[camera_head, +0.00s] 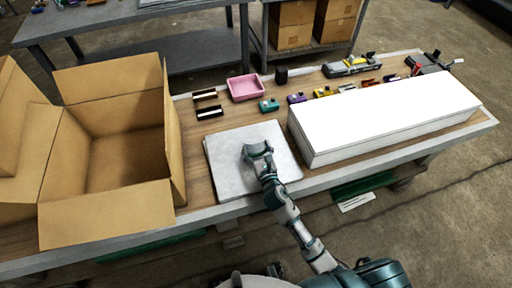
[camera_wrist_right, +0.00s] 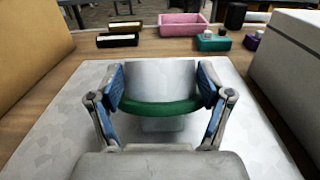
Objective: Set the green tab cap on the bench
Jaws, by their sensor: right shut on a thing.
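The green tab cap shows in the right wrist view as a pale grey, curved piece with a green band (camera_wrist_right: 160,108) along its near edge. My right gripper (camera_wrist_right: 160,90) is shut on it, with a blue-padded finger on each side. In the head view, the right gripper (camera_head: 257,150) is over a pale square sheet (camera_head: 225,180) on the wooden bench (camera_head: 198,128). I cannot tell whether the cap touches the sheet. My left gripper is not in view.
An open cardboard box (camera_head: 108,215) stands left of the sheet, and a long white box (camera_head: 385,118) stands to the right. Behind are a pink tray (camera_head: 245,88), two dark holders (camera_head: 208,112), a teal block (camera_head: 268,105), a dark cup (camera_head: 281,76) and several small coloured parts.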

